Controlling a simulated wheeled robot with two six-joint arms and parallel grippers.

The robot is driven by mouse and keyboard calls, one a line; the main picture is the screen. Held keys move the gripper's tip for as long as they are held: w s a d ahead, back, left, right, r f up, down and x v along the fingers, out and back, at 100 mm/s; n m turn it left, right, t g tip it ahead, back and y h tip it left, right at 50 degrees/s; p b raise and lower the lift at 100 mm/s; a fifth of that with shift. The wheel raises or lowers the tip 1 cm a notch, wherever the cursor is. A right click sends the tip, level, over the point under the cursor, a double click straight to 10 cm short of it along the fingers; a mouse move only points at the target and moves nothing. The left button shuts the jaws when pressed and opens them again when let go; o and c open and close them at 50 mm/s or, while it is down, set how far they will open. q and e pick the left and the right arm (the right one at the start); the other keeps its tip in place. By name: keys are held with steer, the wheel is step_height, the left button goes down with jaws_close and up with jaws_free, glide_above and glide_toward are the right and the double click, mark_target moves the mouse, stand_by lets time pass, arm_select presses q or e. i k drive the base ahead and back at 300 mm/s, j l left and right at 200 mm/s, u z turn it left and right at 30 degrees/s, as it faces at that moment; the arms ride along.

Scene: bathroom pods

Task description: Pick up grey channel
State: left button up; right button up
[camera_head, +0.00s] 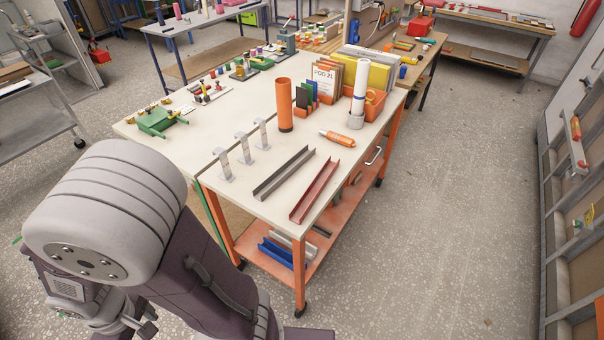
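The grey channel (284,173) is a long U-shaped metal profile lying on the near part of the white tabletop (237,200), slanting up to the right. A red channel (315,190) of similar shape lies to its right, roughly parallel and apart from it. Links of my own arm fill the lower left of the head view, in front of the table's near left side. I see no gripper fingers on either side, and nothing touches the grey channel.
Several metal brackets (244,148) stand left of the grey channel. An orange tube (285,105) stands behind it, and an orange marker-like tube (337,139) lies farther right. The orange lower shelf (325,245) holds blue and white channels. The floor right of the table is clear.

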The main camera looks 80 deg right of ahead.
mark_target(276, 179)
steer(key=i+l+z, duration=0.35)
steer(key=i, duration=0.2)
steer(key=i+z, duration=0.35)
steer(key=i, duration=0.2)
steer(key=i+j+z, duration=0.1)
steer(key=i+z, duration=0.25)
steer(key=i, duration=0.25)
steer(key=i+z, duration=0.2)
steer(key=z, duration=0.2)
steer(key=i+j+z, duration=0.1)
steer(key=z, duration=0.3)
steer(key=i+j+z, duration=0.15)
steer(key=i+z, duration=0.25)
steer(key=j+z, duration=0.2)
steer(key=z, duration=0.2)
steer(key=i+z, duration=0.2)
steer(key=z, duration=0.3)
steer(key=i+j+z, duration=0.1)
steer(key=z, duration=0.35)
steer(key=i+j+z, duration=0.2)
steer(key=z, duration=0.3)
steer(key=i, duration=0.05)
